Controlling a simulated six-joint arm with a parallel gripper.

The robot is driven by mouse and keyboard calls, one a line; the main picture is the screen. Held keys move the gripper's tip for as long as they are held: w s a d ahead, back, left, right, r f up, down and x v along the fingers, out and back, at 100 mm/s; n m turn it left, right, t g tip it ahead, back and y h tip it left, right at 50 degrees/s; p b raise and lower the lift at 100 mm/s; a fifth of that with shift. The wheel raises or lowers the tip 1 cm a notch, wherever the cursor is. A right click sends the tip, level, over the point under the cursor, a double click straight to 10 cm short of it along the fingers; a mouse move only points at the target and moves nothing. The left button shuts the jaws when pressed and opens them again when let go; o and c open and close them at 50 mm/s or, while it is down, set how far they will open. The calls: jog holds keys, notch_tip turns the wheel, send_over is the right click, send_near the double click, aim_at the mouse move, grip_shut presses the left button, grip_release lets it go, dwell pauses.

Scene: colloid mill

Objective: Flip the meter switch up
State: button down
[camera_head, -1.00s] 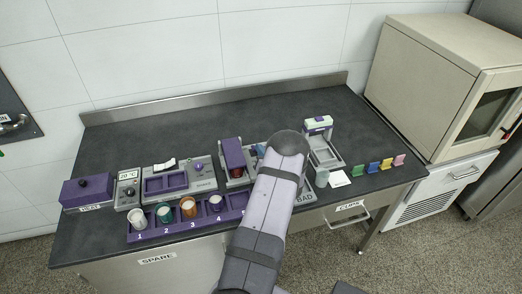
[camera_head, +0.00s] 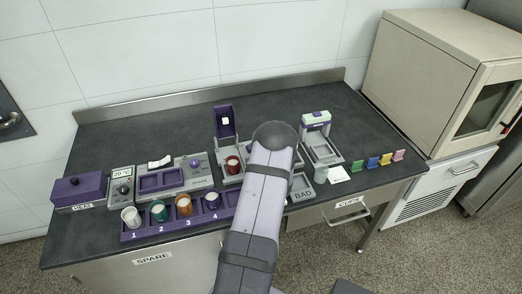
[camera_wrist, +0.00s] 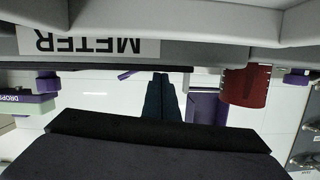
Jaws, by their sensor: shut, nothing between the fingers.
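The meter shows in the wrist view as a grey housing with an upside-down METER label (camera_wrist: 88,43). In the head view its purple lid (camera_head: 225,124) stands upright behind a red cup (camera_head: 233,163). The red cup also shows in the wrist view (camera_wrist: 245,86), right of my fingers. A small purple piece (camera_wrist: 129,74) lies beside the fingertips; I cannot tell whether it is the switch or which way it points. My gripper (camera_wrist: 160,80) is shut and empty, its tips close to the meter's edge. In the head view my arm hides the gripper and part of the meter.
A purple rack (camera_head: 170,230) with several cups stands at the front. A grey tray marked BAD (camera_head: 300,188) is right of my arm, with a grey-purple stand (camera_head: 317,118) behind it. The back of the counter (camera_head: 150,125) is clear.

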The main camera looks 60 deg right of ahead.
jog(key=r, duration=0.1)
jog(key=r+p, duration=0.1)
jog(key=r, duration=0.1)
jog(key=r+p, duration=0.1)
jog(key=shift+s+a+r, duration=0.2)
jog(key=shift+a, duration=0.05)
jog(key=b+v, duration=0.2)
jog(key=v, duration=0.7)
jog(key=shift+a+b, duration=0.15)
jog(key=shift+b, duration=0.25)
jog(key=shift+r, duration=0.1)
